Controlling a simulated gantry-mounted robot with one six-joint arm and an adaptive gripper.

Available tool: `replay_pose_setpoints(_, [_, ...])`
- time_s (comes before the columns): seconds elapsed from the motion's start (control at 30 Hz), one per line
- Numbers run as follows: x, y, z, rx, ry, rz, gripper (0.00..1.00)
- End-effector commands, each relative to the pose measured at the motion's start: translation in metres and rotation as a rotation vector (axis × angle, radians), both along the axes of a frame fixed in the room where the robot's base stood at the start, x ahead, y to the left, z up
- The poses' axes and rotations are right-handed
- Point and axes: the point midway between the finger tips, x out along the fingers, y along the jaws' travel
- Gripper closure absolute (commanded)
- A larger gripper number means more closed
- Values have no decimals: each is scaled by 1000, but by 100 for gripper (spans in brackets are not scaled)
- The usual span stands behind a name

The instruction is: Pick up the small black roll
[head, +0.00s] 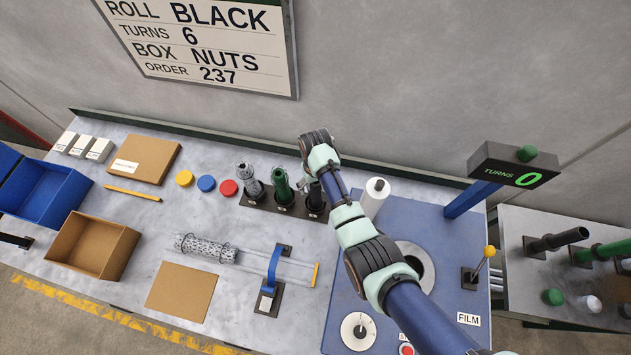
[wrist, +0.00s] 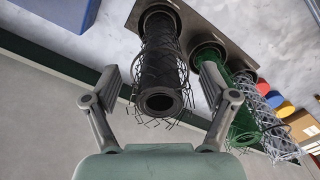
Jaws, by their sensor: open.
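The small black roll (wrist: 161,62) is a dark tube wrapped in black wire mesh. It stands in the rack (wrist: 222,38) at the back of the bench. In the head view the black roll (head: 316,203) is partly hidden by my arm. My gripper (wrist: 160,82) is open, with one finger on each side of the roll in the wrist view. I cannot tell whether either finger touches it. In the head view my gripper (head: 308,178) is at the roll's upper end, mostly covered by my wrist.
A green roll (head: 282,187) and a silver roll (head: 251,182) stand beside it in the rack. A white film roll (head: 375,193) stands close on the right. Larger rolls (head: 557,240) lie on the side table. The sign reads black, and the counter (head: 513,170) shows 0.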

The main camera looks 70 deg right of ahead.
Motion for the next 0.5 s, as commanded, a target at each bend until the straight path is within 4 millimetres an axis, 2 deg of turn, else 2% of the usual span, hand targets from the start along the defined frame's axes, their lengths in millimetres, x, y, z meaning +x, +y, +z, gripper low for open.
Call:
replay_pose_setpoints(0.27, [0, 0, -6, -1, -1, 0, 17])
replay_pose_setpoints(0.5, [0, 0, -5, -1, -1, 0, 57])
